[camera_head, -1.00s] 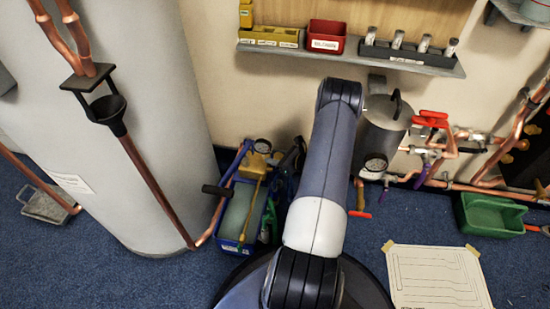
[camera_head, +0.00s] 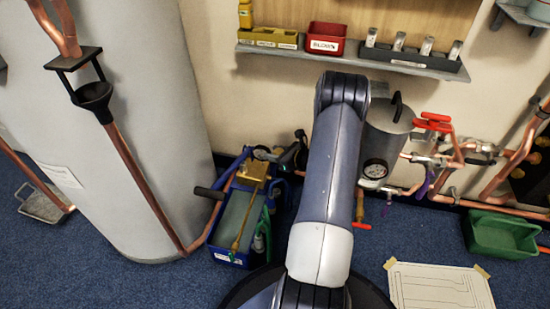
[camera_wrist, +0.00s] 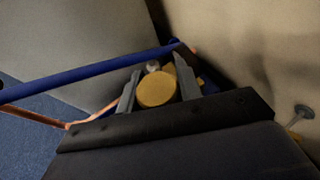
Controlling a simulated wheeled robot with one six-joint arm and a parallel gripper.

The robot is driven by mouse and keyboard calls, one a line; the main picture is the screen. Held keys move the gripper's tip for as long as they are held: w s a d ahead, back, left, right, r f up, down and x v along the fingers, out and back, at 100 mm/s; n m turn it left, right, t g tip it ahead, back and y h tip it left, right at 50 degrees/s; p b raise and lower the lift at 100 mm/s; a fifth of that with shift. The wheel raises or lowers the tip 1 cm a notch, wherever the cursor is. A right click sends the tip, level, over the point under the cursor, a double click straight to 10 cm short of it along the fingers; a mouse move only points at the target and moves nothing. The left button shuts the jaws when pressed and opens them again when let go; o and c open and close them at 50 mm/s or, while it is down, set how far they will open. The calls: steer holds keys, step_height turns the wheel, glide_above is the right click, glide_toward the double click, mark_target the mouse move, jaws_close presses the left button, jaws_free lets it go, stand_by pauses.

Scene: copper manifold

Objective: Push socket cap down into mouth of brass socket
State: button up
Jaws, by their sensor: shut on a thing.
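My gripper (camera_wrist: 158,92) shows only in the wrist view, its two grey fingers standing on either side of a round, flat yellow disc. The disc, apparently the socket cap (camera_wrist: 157,90), is gripped between them with its round face toward the camera. Behind it are a small pale round part and more yellow parts, too small to identify. I cannot make out the brass socket or its mouth. In the head view my arm hides the gripper and the cap.
A blue bar (camera_wrist: 85,75) crosses close to the left finger, with a copper pipe (camera_wrist: 35,117) below it. A grey cylinder (camera_head: 385,140) and red-handled copper pipework stand to the right. A shelf (camera_head: 350,61) runs above.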

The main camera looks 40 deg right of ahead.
steer(key=d+m+h, duration=0.1)
steer(key=d, duration=0.1)
steer(key=w+d+m+h, duration=0.1)
steer(key=d, duration=0.2)
steer(key=d+h, duration=0.1)
steer(key=d, duration=0.2)
steer(key=shift+w+d+f+m+t, duration=0.1)
steer(key=shift+w+d+m+t, duration=0.05)
steer(key=shift+w+m+t, duration=0.2)
steer(key=shift+w+d+m+h+b, duration=0.15)
steer(key=shift+d+m+h+b, duration=0.4)
steer(key=shift+d+b, duration=0.5)
steer(key=shift+d+f+b, duration=0.2)
steer(key=shift+f+b, duration=0.55)
steer(key=shift+f, duration=0.3)
steer(key=shift+f+b, duration=0.8)
steer(key=shift+f, duration=0.05)
steer(key=shift+f, duration=0.25)
steer(key=shift+f, duration=1.2)
steer(key=shift+f, duration=0.75)
